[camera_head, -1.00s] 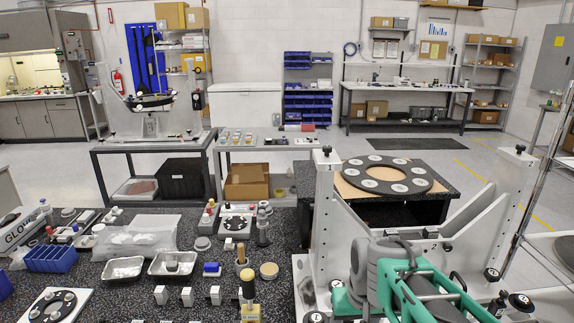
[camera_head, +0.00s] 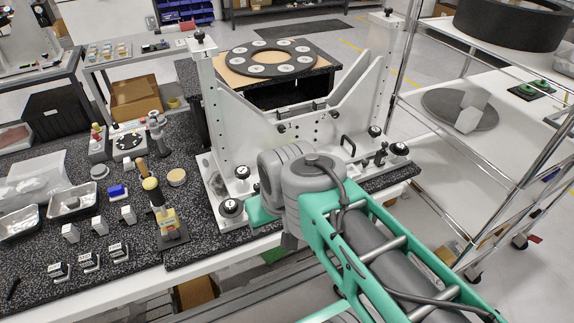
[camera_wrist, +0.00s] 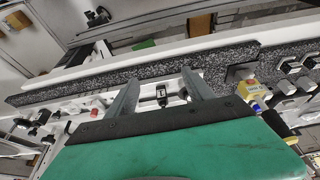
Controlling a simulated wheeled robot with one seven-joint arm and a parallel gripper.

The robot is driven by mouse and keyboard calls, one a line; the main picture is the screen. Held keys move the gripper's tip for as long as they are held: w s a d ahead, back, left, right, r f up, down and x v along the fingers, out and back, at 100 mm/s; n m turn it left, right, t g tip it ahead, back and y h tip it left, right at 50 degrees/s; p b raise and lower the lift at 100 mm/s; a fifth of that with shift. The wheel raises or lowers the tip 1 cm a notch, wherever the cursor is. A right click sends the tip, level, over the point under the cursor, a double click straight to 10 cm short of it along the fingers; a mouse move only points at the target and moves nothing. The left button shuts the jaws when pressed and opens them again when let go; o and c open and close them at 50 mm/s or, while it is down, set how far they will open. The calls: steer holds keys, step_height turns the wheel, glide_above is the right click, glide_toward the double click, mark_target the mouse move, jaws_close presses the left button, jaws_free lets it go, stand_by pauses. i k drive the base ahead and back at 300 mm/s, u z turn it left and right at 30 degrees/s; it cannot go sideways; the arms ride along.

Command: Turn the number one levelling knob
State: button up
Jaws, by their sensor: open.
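The white mirror fixture (camera_head: 295,120) stands on the speckled bench, with black round levelling knobs on its base. Two knobs are at its left foot, a front one (camera_head: 231,207) and a rear one (camera_head: 242,172). Another knob (camera_head: 399,149) is at its right foot. Their numbers are too small to read in the head view. In the wrist view my gripper (camera_wrist: 161,76) is open, its two grey fingers apart. A small black-and-white part with a mark like a "1" (camera_wrist: 162,92) shows between them; whether it touches a finger is unclear. My wrist hides the fingers in the head view.
A hand tool with a yellow knob (camera_head: 167,215) stands left of the fixture, beside several small white blocks (camera_head: 70,232). A wire shelf (camera_head: 440,110) stands close on the right. A ring with white discs (camera_head: 272,60) lies behind the fixture.

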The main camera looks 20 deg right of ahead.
mark_target(242, 172)
steer(key=z, duration=0.55)
steer(key=k, duration=1.25)
steer(key=u, duration=0.4)
steer(key=i, duration=0.75)
steer(key=u, duration=0.7)
steer(key=i, duration=0.75)
